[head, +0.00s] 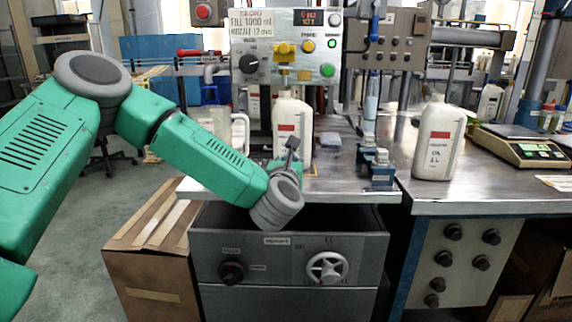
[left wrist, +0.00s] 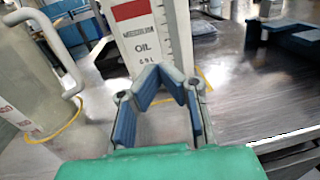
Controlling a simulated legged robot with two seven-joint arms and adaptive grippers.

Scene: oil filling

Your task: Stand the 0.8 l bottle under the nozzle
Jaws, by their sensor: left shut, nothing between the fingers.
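A white bottle with a red label (head: 292,122) stands upright below the yellow nozzle (head: 285,52) of the filling machine. Its neck is close under the nozzle. In the left wrist view the bottle (left wrist: 140,35) reads "MEDIUM OIL" and what looks like 0.8 L, with a scale along its side. My left gripper (head: 291,150) is in front of the bottle's lower part. In the left wrist view the fingers (left wrist: 163,80) are shut with nothing between them; the bottle is beyond the tips. Whether they touch it is unclear. My right gripper is not in view.
Another white bottle (head: 437,140) stands on the right bench, near a scale (head: 518,146). A pale container with a handle (left wrist: 30,80) stands left of the bottle. A blue fixture (head: 377,168) is to the right. A control panel (head: 285,45) is above.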

